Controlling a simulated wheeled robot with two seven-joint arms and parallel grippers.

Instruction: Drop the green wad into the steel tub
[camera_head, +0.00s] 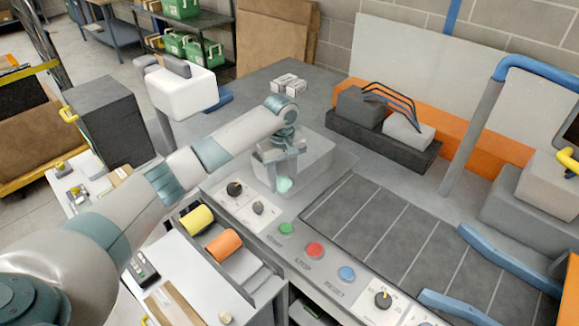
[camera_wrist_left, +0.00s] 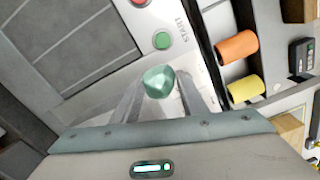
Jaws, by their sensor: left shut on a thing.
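The green wad (camera_head: 284,184) is a small pale-green faceted lump. It also shows in the left wrist view (camera_wrist_left: 159,81), between the fingertips. My left gripper (camera_head: 282,178) points down and is shut on the wad. A pale grey tub-like shape (camera_head: 322,152), which looks like the steel tub, stands just behind the gripper in the head view. The arm and gripper hide part of it, and its inside is hard to make out. The wad shows in front of its near side; I cannot tell the height gap. My right gripper is not in view.
A control panel with dials and green, red (camera_head: 314,250) and blue buttons runs along the near edge. A dark slatted conveyor (camera_head: 400,235) lies to the right. Yellow and orange rolls (camera_head: 223,245) sit in a holder at the near left. A white machine head (camera_head: 183,92) stands behind my arm.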

